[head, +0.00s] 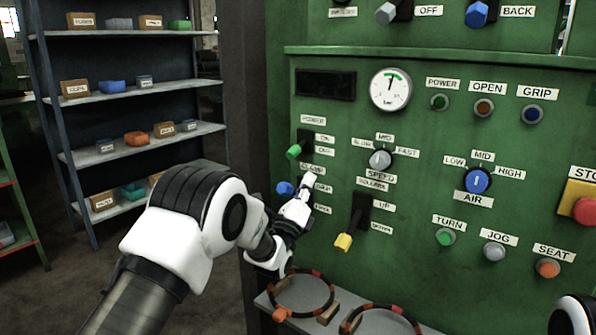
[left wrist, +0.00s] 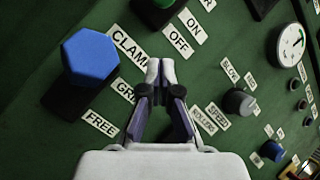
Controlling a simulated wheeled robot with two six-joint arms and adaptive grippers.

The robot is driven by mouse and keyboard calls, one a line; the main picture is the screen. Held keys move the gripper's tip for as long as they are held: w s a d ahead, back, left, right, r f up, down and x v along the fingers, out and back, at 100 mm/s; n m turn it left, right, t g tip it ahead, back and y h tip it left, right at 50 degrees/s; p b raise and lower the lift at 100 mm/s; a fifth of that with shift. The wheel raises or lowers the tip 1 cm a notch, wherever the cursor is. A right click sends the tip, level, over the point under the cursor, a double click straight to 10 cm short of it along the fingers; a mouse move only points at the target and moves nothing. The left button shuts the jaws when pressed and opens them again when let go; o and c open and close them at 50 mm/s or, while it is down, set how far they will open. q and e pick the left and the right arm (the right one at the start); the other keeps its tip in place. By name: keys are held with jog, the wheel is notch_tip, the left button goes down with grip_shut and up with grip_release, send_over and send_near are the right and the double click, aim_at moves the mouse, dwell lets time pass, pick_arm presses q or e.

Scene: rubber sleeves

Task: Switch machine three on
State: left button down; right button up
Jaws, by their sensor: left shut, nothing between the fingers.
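The green machine panel (head: 450,140) fills the right of the head view. The lever with the green knob (head: 293,152) sits under the POWER label, and its knob hangs low, about level with the OFF label (head: 324,151). In the left wrist view the green knob (left wrist: 158,3) is cut by the top edge. My left gripper (head: 308,181) is shut and empty, just below and right of the green knob, apart from it. In the left wrist view its fingertips (left wrist: 160,70) meet beside the CLAMP label. No machine number is readable.
The blue clamp knob (head: 285,188) is close left of the left gripper and large in the wrist view (left wrist: 90,57). A yellow lever (head: 343,242) and a grey speed knob (head: 380,159) are to the right. A ledge with rings (head: 303,293) lies below.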

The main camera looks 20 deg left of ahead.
aim_at(298, 149)
pick_arm(q)
jog(key=a+r, duration=0.1)
jog(key=w+a+r, duration=0.1)
jog(key=r, duration=0.1)
jog(key=shift+w+a+r+b, duration=0.2)
jog(key=shift+a+b, duration=0.15)
jog(key=shift+a, duration=0.05)
